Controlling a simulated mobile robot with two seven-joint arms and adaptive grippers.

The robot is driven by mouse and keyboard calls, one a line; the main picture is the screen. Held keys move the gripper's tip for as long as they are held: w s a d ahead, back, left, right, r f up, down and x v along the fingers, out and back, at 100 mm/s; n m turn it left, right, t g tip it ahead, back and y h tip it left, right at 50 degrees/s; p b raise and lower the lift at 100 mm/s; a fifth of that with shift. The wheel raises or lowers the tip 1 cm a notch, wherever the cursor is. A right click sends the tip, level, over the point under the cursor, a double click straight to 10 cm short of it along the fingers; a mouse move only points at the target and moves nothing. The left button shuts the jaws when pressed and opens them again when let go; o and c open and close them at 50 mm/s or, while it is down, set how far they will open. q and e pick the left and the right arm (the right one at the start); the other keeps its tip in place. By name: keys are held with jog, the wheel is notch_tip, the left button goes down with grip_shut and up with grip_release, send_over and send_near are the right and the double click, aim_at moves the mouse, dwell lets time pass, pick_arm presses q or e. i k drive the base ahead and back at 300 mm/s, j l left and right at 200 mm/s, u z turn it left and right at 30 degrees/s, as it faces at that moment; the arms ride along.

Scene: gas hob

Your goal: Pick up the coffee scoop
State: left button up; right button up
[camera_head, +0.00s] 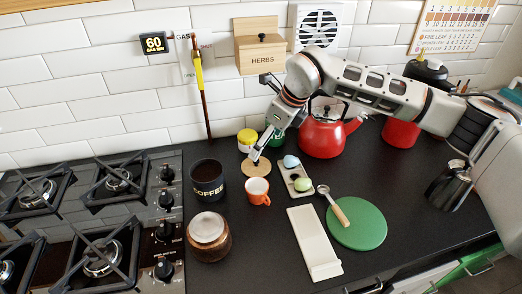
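The coffee scoop (337,208) has a metal bowl and a light wooden handle. It lies at the left edge of a green round board (362,228), with its bowl end pointing to the back left. My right arm reaches in from the right across the counter. Its gripper (255,158) points down over a round wooden coaster (257,178), behind and to the left of the scoop and well apart from it. The fingers look narrow and small, and I cannot tell whether they are open or shut. My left gripper is not in view.
An orange cup (257,191), a dark COFFEE canister (207,181) and a brown jar (208,237) stand left of the scoop. A white rest (314,243) and a tray with eggs (294,178) are nearer. A red kettle (321,136) stands behind. The gas hob (90,215) is far left.

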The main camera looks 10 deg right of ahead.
aim_at(322, 190)
jog(key=k, duration=1)
